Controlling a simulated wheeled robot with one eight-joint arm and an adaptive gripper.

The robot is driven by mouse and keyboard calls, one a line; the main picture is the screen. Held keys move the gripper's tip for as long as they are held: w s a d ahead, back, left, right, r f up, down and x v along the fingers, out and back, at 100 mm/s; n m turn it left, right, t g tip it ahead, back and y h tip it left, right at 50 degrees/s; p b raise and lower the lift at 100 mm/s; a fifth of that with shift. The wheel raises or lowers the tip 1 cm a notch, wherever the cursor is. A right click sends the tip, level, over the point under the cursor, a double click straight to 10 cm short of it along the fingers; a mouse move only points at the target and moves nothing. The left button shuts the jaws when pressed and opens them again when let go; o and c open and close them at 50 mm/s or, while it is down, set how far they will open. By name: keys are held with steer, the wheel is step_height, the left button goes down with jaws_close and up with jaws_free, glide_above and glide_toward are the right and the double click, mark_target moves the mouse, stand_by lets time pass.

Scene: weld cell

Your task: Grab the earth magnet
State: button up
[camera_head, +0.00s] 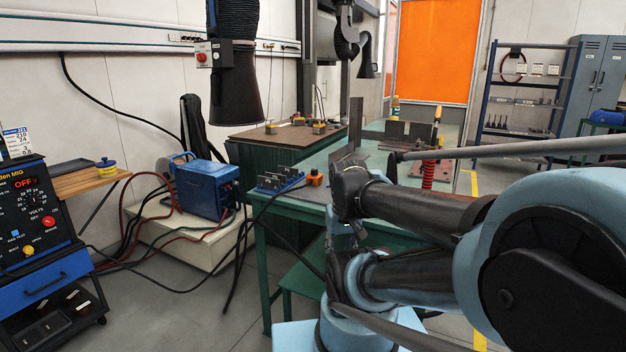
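A small orange block with a dark knob (314,178) sits on the near left part of the green worktable, right of a blue rack. A black cable seems to run from it over the table's left edge; this may be the earth magnet, but it is too small to be sure. Other small yellow and dark blocks (271,128) lie on the brown-topped bench behind. My arm fills the right side and passes in front of the worktable, just right of the orange block. I cannot make out my gripper or its fingers.
The green worktable (264,262) carries the blue rack (280,181), upright metal plates and a red spring-like coil (428,175). A blue welder (207,188) with trailing cables stands left on a pale plinth. A black extraction hose (236,80) hangs above.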

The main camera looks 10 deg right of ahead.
steer(key=shift+o, duration=0.6)
steer(key=shift+w, duration=0.15)
steer(key=o, duration=0.4)
steer(key=shift+s+r, duration=0.2)
steer(key=shift+s, duration=0.05)
steer(key=o, duration=0.3)
steer(key=shift+n+y, duration=0.3)
steer(key=shift+n, duration=0.5)
steer(key=w+r, duration=0.1)
steer(key=r, duration=0.1)
steer(key=w+r, duration=0.3)
steer(key=r, duration=0.1)
steer(key=shift+w+a, duration=0.35)
step_height(320, 180, up, 16)
steer(key=n+y, duration=0.3)
steer(key=n, duration=0.6)
glide_above(316, 175)
steer(key=s+d, duration=0.3)
steer(key=d, duration=0.3)
steer(key=x, duration=1.7)
steer(key=shift+w+a+r, duration=0.25)
steer(key=shift+w+a, duration=0.1)
steer(key=shift+w, duration=0.05)
